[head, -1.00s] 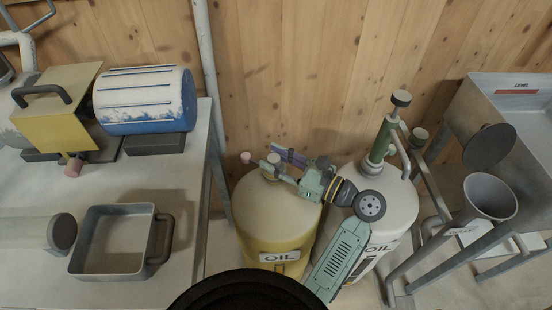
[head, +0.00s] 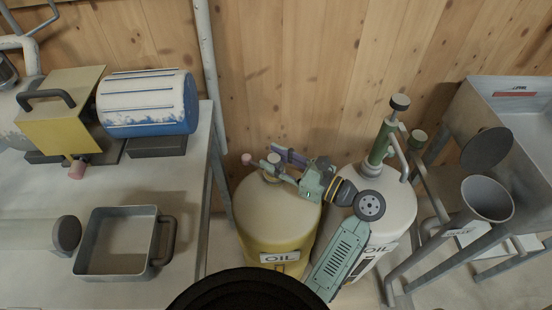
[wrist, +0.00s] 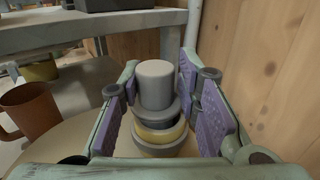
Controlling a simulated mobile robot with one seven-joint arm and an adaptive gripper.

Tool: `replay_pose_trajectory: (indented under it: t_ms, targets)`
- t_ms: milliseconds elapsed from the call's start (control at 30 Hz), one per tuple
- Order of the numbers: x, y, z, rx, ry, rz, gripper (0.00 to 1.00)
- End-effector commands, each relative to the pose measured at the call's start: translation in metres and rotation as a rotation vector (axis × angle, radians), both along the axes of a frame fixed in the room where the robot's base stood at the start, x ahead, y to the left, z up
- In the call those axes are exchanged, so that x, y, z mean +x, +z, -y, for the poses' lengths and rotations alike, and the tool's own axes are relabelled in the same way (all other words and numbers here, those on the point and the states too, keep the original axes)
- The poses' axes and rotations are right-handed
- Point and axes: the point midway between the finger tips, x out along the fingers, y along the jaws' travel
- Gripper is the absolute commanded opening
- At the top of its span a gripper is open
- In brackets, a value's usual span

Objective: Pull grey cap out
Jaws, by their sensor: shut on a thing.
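The grey cap (head: 273,158) is on top of the cream-and-yellow drum labelled OIL (head: 280,215). In the wrist view the cap (wrist: 155,84) stands upright as a grey cylinder above wider grey rings and a yellow ring (wrist: 160,134). My gripper (head: 281,164) reaches in from the right above the drum. In the wrist view my gripper (wrist: 157,108) has its purple pads on either side of the cap, shut on it. I cannot tell whether the cap has risen from the drum's opening.
A white oil drum with a green pump (head: 382,140) stands close on the right, under my arm. A metal table (head: 40,190) on the left holds a square pan (head: 90,242) and a blue-white cylinder (head: 150,118). A wooden wall (head: 290,70) is behind. A grey funnel (head: 487,198) is at right.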

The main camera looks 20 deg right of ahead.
Motion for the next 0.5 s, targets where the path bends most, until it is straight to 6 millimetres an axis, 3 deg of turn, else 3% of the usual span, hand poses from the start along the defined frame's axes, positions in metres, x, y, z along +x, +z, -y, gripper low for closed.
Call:
replay_pose_trajectory:
  t_ms: [500]
  targets:
    - [-0.0005, 0.0120, -0.0008, 0.001, 0.003, 0.001, 0.00]
